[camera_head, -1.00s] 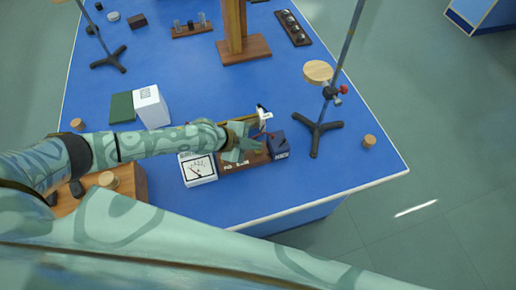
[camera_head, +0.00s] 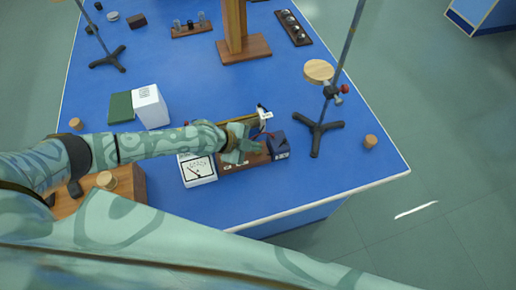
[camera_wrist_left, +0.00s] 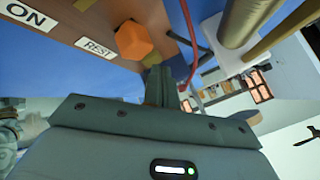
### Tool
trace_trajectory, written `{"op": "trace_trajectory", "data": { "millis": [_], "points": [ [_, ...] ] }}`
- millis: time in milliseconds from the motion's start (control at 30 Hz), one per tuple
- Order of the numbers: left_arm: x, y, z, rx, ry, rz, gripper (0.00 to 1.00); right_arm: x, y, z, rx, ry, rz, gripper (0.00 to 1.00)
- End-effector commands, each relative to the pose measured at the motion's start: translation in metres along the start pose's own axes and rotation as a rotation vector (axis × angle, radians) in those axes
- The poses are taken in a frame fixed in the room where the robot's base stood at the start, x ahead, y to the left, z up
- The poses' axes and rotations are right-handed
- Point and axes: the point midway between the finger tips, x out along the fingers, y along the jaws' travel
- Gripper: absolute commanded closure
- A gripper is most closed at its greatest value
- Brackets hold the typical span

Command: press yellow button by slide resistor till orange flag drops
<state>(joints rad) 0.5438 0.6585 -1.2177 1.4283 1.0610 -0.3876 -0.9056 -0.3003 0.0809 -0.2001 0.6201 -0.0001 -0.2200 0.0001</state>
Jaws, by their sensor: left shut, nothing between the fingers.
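The wooden board (camera_head: 232,167) lies on the blue bench between a white meter (camera_head: 198,170) and a dark blue box (camera_head: 277,146). My left gripper (camera_head: 243,152) is over the board, shut and empty. In the left wrist view its fingertips (camera_wrist_left: 164,78) point at the board, close to an orange flag (camera_wrist_left: 132,41). The flag is next to a REST label (camera_wrist_left: 96,48); an ON label (camera_wrist_left: 27,16) is farther left. The slide resistor (camera_head: 264,115) is just behind the board. I cannot make out the yellow button; the gripper likely covers it. My right gripper is not in view.
A stand with a black tripod foot (camera_head: 318,130) is right of the dark blue box. A white box (camera_head: 150,107) and a green book (camera_head: 121,107) lie behind my left arm. The bench's front right corner is mostly clear.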

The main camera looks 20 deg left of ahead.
Motion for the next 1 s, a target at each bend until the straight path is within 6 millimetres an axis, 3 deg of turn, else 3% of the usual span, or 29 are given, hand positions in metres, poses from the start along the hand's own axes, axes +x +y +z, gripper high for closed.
{"op": "trace_trajectory", "data": {
  "millis": [833, 1000],
  "points": [
    [-0.013, -0.009, -0.009, 0.001, 0.0, 0.0, 1.0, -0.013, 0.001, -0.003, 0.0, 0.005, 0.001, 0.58],
    [-0.022, -0.016, -0.016, 0.001, -0.001, -0.001, 1.0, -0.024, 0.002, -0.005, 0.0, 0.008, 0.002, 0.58]
  ]
}}
